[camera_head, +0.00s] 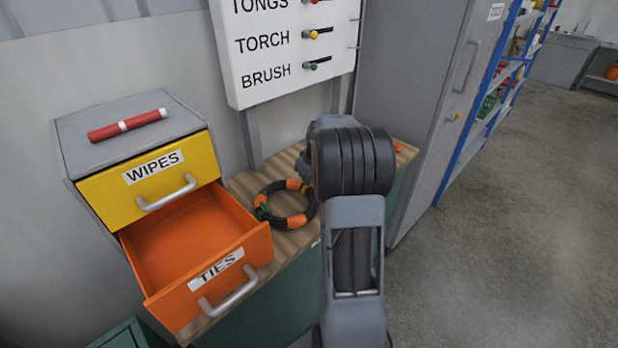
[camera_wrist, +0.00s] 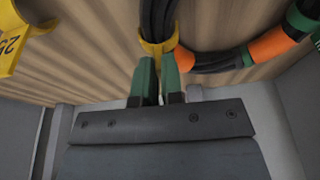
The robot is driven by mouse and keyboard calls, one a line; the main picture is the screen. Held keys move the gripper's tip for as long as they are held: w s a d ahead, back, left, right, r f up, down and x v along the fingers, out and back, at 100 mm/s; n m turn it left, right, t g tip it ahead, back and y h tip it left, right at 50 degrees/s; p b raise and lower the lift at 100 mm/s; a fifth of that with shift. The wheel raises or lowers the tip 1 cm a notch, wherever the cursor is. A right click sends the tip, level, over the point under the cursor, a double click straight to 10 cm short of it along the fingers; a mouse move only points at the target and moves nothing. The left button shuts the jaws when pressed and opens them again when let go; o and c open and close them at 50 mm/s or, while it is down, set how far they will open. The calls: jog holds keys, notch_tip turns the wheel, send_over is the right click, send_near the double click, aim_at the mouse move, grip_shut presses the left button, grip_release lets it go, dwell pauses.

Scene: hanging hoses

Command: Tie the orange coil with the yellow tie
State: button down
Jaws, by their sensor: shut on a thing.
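The orange coil (camera_head: 301,221), a black hose loop with orange bands and some green, lies on the wooden bench in the head view. Part of it shows in the wrist view, with an orange band (camera_wrist: 269,46) at upper right. The yellow tie (camera_wrist: 158,46) curves across the black hose strands in the wrist view. I cannot tell whether it goes all the way round. My gripper (camera_wrist: 160,66) has green fingertips and is shut on the yellow tie, close against the hose. In the head view my own arm hides the gripper and the tie.
An orange drawer (camera_head: 207,243) labelled TIES stands open and looks empty, left of the coil. Above it is a shut yellow WIPES drawer (camera_head: 150,178). A red roll (camera_head: 127,125) lies on the cabinet. A yellow tag (camera_wrist: 12,42) with digits is at the wrist view's left.

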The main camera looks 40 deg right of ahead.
jog(key=c, duration=1.2)
grip_release()
jog(key=shift+o, duration=0.2)
jog(key=v, duration=1.3)
jog(key=shift+r, duration=0.35)
jog(key=shift+s, duration=0.1)
